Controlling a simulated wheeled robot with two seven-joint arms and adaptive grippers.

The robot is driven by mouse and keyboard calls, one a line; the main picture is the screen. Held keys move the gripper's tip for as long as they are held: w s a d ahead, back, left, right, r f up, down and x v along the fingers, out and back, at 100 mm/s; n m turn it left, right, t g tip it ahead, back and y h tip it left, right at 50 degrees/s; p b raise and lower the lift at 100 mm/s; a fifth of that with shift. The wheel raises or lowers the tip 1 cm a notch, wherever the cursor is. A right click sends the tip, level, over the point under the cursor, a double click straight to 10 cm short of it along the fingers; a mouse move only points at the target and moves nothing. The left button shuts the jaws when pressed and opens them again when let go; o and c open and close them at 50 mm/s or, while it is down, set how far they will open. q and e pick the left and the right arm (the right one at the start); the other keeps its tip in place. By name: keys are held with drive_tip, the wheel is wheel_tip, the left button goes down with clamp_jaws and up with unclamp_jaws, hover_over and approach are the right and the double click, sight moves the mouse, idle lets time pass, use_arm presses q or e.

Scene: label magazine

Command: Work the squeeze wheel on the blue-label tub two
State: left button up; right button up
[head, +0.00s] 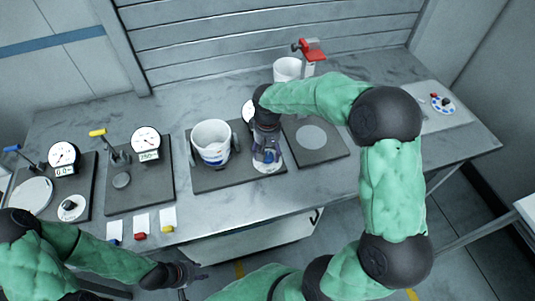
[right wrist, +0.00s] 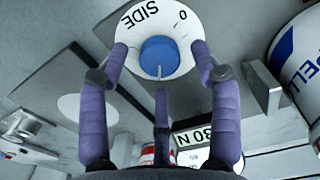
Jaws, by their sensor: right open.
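The tub with a blue label (head: 211,143) stands on a dark plate between upright pads; its blue band and lettering show at the right edge of the right wrist view (right wrist: 301,55). The squeeze wheel is a blue knob (right wrist: 158,57) on a white dial (right wrist: 183,25) marked SIDE and 0. My right gripper (head: 267,158) is over this dial, which is partly hidden in the head view. Its purple fingers (right wrist: 159,60) are spread around the knob, apart from it. My left gripper (head: 190,274) hangs low in front of the table, its fingers unclear.
A digital readout (right wrist: 194,136) ends in "30 N", partly hidden by a finger. Two gauge stations (head: 139,187) stand to the left, with label cards (head: 140,222) at the front edge. A red-topped press (head: 309,50) and white tub (head: 287,69) stand behind my right arm.

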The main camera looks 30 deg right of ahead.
sight(267, 155)
wheel_tip(267, 155, up, 10)
drive_tip(key=shift+f, duration=0.15)
idle(0.7)
